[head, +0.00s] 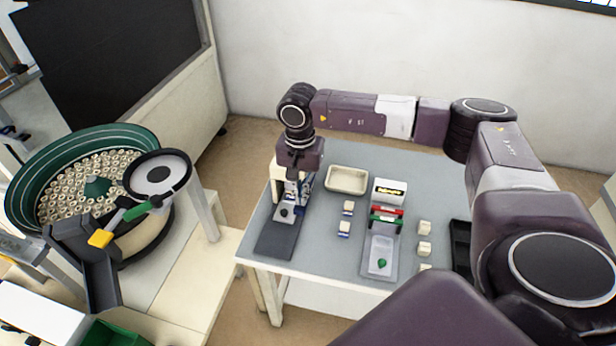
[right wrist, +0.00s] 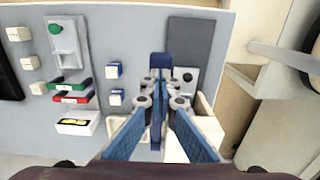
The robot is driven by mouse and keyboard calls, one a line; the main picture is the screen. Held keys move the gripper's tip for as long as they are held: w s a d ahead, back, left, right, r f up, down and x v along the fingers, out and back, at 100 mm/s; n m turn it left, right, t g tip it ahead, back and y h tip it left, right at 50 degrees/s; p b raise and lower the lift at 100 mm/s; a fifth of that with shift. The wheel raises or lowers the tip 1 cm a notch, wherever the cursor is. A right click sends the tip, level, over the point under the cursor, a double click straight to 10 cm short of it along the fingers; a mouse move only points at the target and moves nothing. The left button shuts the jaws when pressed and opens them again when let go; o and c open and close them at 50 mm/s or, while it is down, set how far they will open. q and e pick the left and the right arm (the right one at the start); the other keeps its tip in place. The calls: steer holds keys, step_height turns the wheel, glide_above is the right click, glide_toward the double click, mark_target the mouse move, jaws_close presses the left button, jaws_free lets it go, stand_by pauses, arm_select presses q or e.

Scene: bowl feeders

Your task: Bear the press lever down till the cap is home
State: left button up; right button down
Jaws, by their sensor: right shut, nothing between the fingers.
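The press stands at the left end of the table, with a dark base plate (head: 276,242) and a pale column (head: 275,172). My right gripper (head: 290,198) points down at it from above. In the right wrist view, its fingers (right wrist: 160,92) are shut with nothing between them. A blue bar with a crosspiece, which looks like the press lever (right wrist: 159,62), shows between and beyond the fingers. I cannot tell whether they touch it. My left gripper is not in view.
An empty cream tray (head: 347,179) and small blue-and-white blocks (head: 344,228) stand right of the press. A grey tray (head: 380,262) holds a green piece. Pale blocks (head: 424,249) lie further right. A green bowl feeder (head: 95,140) stands left, across a gap.

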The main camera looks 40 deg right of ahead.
mark_target(301, 210)
steer(key=shift+s+f, duration=0.1)
steer(key=shift+f, duration=0.15)
steer(key=shift+s+a+f+b, duration=0.1)
steer(key=shift+f+b, duration=0.7)
steer(key=shift+f, duration=0.05)
steer(key=shift+s+a+f+b, duration=0.1)
steer(key=shift+f+b, duration=0.7)
steer(key=shift+f, duration=0.05)
steer(key=shift+f+b, duration=0.5)
steer(key=shift+s+f, duration=0.15)
steer(key=shift+f, duration=0.2)
stand_by(0.4)
steer(key=shift+w+r+p, duration=0.2)
steer(key=shift+r+p, duration=0.4)
steer(key=shift+r, duration=0.75)
step_height(301, 210, up, 12)
steer(key=p, duration=0.6)
steer(key=shift+f, duration=0.15)
steer(key=shift+w+f, duration=0.1)
